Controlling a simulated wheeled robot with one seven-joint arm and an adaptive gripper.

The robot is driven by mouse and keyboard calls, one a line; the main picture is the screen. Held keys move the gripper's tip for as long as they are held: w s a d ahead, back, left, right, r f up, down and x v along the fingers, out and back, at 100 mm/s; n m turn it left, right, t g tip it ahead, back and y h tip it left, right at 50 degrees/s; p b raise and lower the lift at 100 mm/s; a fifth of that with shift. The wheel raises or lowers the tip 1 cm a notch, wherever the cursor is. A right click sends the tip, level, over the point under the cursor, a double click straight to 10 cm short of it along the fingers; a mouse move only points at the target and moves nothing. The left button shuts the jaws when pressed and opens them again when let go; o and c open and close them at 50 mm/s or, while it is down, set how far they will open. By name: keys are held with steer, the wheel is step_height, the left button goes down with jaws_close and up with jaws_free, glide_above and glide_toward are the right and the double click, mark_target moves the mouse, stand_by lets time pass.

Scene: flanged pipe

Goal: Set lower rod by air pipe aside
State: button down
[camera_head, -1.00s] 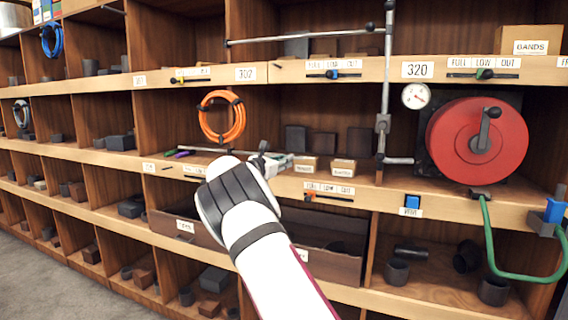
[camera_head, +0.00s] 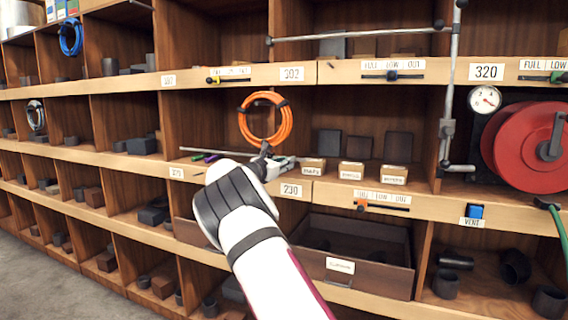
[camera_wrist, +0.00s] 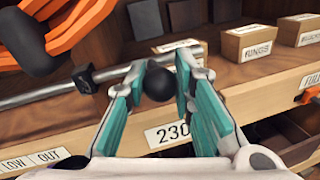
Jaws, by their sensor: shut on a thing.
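The lower rod is a thin grey metal rod (camera_head: 215,151), lying roughly level in front of the cubby with the orange hose. In the wrist view the rod (camera_wrist: 35,98) slants up from the left edge, with a black collar on it, and passes behind my fingers. My gripper (camera_head: 272,165) is shut on the rod; its teal-padded fingers (camera_wrist: 160,88) have a black ball between them. How the ball joins the rod is hidden. The air pipe (camera_head: 448,110) stands upright to the right, apart from my gripper, with a gauge (camera_head: 484,99) beside it.
An orange hose coil (camera_head: 265,118) hangs just behind and above my gripper. Small labelled boxes (camera_head: 352,171) stand on the shelf to its right. An upper rod (camera_head: 350,35) still reaches the air pipe. A red reel (camera_head: 525,145) is at far right. An open drawer (camera_head: 350,270) is below.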

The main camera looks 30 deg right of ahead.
steer(key=c, duration=1.3)
jaws_free()
steer(key=shift+c, duration=0.2)
steer(key=v, duration=1.2)
